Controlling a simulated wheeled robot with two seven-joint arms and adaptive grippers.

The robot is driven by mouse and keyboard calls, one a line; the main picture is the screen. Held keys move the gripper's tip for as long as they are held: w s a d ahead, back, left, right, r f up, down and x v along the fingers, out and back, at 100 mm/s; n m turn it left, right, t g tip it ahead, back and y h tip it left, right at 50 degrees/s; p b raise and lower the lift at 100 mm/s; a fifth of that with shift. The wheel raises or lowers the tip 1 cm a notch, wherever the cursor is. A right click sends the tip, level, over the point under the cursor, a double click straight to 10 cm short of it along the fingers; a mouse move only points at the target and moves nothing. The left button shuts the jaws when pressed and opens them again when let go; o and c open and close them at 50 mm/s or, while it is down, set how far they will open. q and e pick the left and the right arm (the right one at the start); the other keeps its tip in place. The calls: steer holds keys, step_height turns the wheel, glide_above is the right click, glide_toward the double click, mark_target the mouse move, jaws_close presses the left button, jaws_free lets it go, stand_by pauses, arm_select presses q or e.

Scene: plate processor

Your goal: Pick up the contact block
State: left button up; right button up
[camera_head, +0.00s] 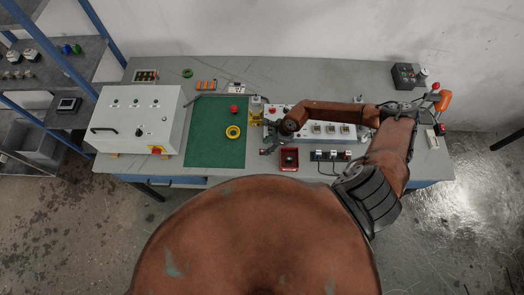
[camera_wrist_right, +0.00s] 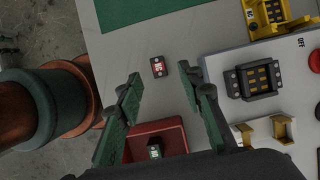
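Another small block with a green face (camera_wrist_right: 154,150) sits in the red tray (camera_wrist_right: 178,139). In the head view the right gripper (camera_head: 268,146) is over the table between the green mat and the red tray. My left gripper is not in view.
The green mat (camera_head: 205,148) holds a red button (camera_head: 234,109) and a yellow ring (camera_head: 232,132). A white panel (camera_head: 345,133) with switches lies under my right arm. A white control box (camera_head: 138,120) stands at left. A yellow holder (camera_head: 256,117) stands by the mat.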

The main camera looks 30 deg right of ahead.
mark_target(264, 150)
steer(key=p+x, duration=0.1)
steer(key=x, duration=0.2)
steer(key=shift+a+f, duration=0.2)
steer(key=shift+f, duration=0.05)
steer(key=shift+w+a+f, duration=0.1)
steer(key=shift+f, duration=0.3)
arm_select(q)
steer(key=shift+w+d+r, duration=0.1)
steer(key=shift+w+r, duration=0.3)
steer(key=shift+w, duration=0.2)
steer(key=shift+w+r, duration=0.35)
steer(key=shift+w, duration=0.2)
arm_select(e)
steer(key=c, duration=0.5)
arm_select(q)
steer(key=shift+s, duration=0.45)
arm_select(e)
jaws_close()
